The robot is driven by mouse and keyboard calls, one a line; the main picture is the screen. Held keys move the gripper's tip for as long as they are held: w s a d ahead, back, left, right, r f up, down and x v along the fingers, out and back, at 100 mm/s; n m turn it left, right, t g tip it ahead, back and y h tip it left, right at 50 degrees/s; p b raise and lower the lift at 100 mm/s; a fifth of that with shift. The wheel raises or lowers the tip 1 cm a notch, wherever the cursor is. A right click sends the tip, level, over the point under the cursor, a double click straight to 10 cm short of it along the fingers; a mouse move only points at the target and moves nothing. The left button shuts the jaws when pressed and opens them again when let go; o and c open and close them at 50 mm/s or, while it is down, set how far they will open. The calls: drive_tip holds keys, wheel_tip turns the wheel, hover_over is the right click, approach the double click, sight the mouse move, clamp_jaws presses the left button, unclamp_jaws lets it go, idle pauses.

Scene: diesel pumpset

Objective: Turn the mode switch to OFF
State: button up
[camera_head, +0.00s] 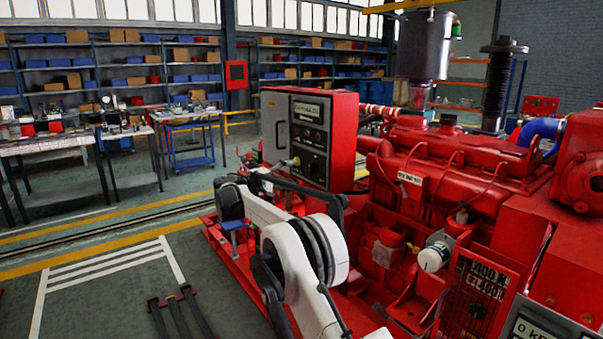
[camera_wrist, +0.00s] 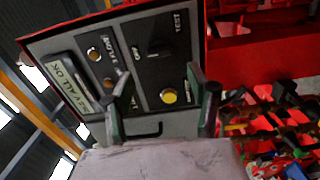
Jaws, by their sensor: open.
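The red control box (camera_head: 342,140) has a grey front panel with a small display, round knobs and a black lower plate. In the wrist view the panel appears turned on its side. The mode switch (camera_wrist: 159,48) is a black knob on the black plate, with OFF and TEST labels beside it; its exact pointing is unclear. A yellow button (camera_wrist: 168,96) sits on the same plate, nearer my gripper. My gripper (camera_wrist: 157,74) is open and empty, its two dark green fingers spread in front of the panel, either side of the yellow button. The switch lies beyond the fingertips.
A grey door (camera_head: 274,128) stands open left of the box. The red engine (camera_head: 440,170) with pipes and a silver cap (camera_head: 433,257) fills the right.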

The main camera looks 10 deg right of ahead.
drive_tip(key=shift+v, duration=2.25)
drive_tip(key=s+d+r+g+y, duration=0.1)
drive_tip(key=s+d+r+y, duration=0.3)
drive_tip(key=s+d+r, duration=0.4)
drive_tip(key=s+d+m+g+y, duration=0.1)
drive_tip(key=s+d+y, duration=0.15)
drive_tip(key=s, duration=0.65)
drive_tip(key=s+d+y, duration=0.2)
drive_tip(key=s+d, duration=0.2)
drive_tip(key=s, duration=0.4)
drive_tip(key=s+a+f+m+y, duration=0.1)
drive_tip(key=s+f, duration=0.3)
drive_tip(key=s, duration=0.8)
drive_tip(key=s+a+f+m+y, duration=0.1)
drive_tip(key=s+f+y, duration=0.3)
drive_tip(key=s, duration=0.8)
drive_tip(key=s+a+f+m+t+y, duration=0.1)
drive_tip(key=s+f, duration=0.5)
drive_tip(key=s, duration=0.6)
drive_tip(key=shift+m+y, duration=0.5)
drive_tip(key=shift+y, duration=0.25)
